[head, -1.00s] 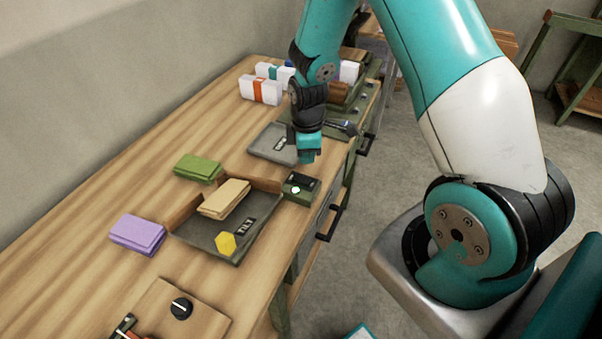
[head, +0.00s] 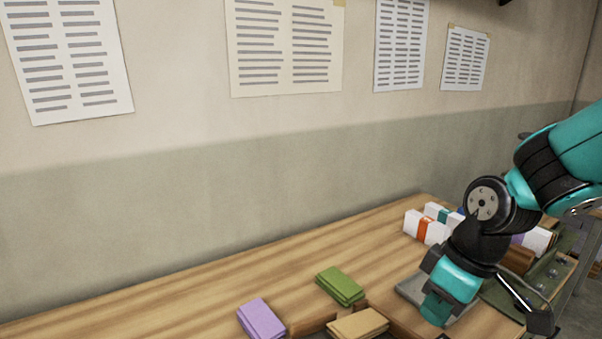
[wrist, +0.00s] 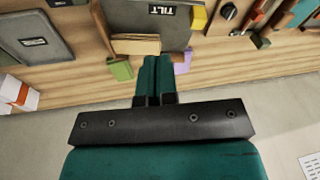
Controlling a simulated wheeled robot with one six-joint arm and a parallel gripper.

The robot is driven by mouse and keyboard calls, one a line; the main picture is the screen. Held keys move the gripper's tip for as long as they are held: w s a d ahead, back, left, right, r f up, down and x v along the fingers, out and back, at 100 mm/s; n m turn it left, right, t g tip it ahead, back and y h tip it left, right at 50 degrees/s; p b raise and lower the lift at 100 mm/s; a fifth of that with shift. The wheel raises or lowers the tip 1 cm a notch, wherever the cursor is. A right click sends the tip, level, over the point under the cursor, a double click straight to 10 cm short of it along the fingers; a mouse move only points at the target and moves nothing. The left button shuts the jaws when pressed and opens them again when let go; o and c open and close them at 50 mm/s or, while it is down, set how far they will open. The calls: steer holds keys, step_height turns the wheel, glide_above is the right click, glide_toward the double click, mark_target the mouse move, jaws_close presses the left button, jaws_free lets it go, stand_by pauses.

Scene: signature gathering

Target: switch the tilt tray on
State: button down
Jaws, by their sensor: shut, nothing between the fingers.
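The tilt tray (wrist: 128,16), dark grey with a "TILT" label, is at the top of the wrist view. Only its wooden back edge (head: 312,325) shows at the bottom of the head view. A tan folded stack (head: 357,323) lies in it, and a yellow block (wrist: 198,17) shows at its right in the wrist view. My gripper (head: 437,310) is shut and empty, to the right of the tan stack in the head view. Its fingers (wrist: 157,72) point toward the tray in the wrist view. The small box with a light beside the tray cannot be made out now.
A green stack (head: 340,285) and a purple stack (head: 261,319) lie on the bench (head: 200,310) behind the tray. A grey plate (head: 412,288) is behind my gripper, with white banded bundles (head: 425,227) farther back. A black knob (wrist: 228,11) shows in the wrist view.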

steer(key=s+a+r+b, duration=0.1)
steer(key=s+a+r, duration=0.1)
steer(key=s, duration=0.4)
steer(key=s+a+r+m+y+b, duration=0.1)
steer(key=s+a+r, duration=0.1)
steer(key=s, duration=0.5)
steer(key=shift+a+r+m+g, duration=0.2)
steer(key=shift+a+m+g, duration=0.1)
steer(key=shift+a, duration=0.3)
